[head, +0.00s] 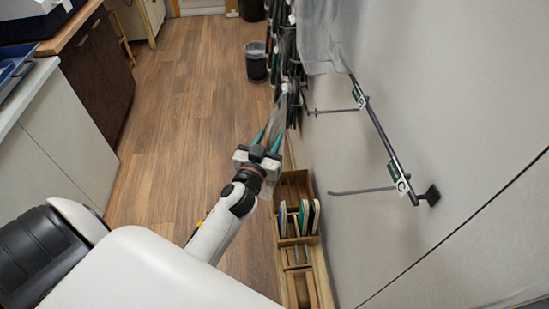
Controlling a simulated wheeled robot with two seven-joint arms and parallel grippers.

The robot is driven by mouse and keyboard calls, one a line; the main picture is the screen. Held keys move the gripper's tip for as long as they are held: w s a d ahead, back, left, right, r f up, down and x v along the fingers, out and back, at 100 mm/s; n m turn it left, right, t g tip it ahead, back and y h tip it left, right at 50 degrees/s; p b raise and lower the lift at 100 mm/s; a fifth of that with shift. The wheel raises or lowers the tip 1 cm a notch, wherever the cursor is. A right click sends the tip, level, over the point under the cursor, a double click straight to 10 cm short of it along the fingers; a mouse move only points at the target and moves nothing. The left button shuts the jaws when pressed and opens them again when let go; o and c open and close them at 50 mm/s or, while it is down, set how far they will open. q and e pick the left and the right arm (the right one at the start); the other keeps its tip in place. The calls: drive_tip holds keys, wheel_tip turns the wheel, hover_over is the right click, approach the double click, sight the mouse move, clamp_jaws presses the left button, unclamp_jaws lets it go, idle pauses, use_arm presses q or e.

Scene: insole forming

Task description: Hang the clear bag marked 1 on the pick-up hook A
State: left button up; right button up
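My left gripper (270,138) is near the middle of the head view, reaching away from me beside the wall. A narrow translucent strip (277,115) runs from between its teal fingers; it looks like a clear bag seen edge-on. I cannot tell whether the fingers grip it, and no number is readable on it. Another clear bag or sheet (320,42) hangs at the far part of the dark wall rail (383,135). The rail has labels, seemingly B (359,97) and C (402,186). I cannot make out hook A. My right gripper is out of view.
Thin prongs stick out from the rail, one (360,191) near label C. Dark items (285,45) hang farther along the wall. A wooden rack (296,188) with upright flat pieces stands below the rail. A bin (256,64) stands beyond. The wood floor at left is clear.

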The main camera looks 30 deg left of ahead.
use_arm(q)
drive_tip(key=w+a+r+n+g+y+p, duration=0.1)
drive_tip(key=w+a+r+n+y+p, duration=0.2)
drive_tip(key=w+a, duration=0.65)
drive_tip(key=w+d+f+b, duration=0.1)
drive_tip(key=w+d+b, duration=0.4)
drive_tip(key=d, duration=0.2)
drive_tip(key=shift+w+d+m+b, duration=0.25)
drive_tip(key=shift+w+m+b, duration=0.05)
drive_tip(key=shift+w, duration=0.05)
idle(0.7)
idle(0.5)
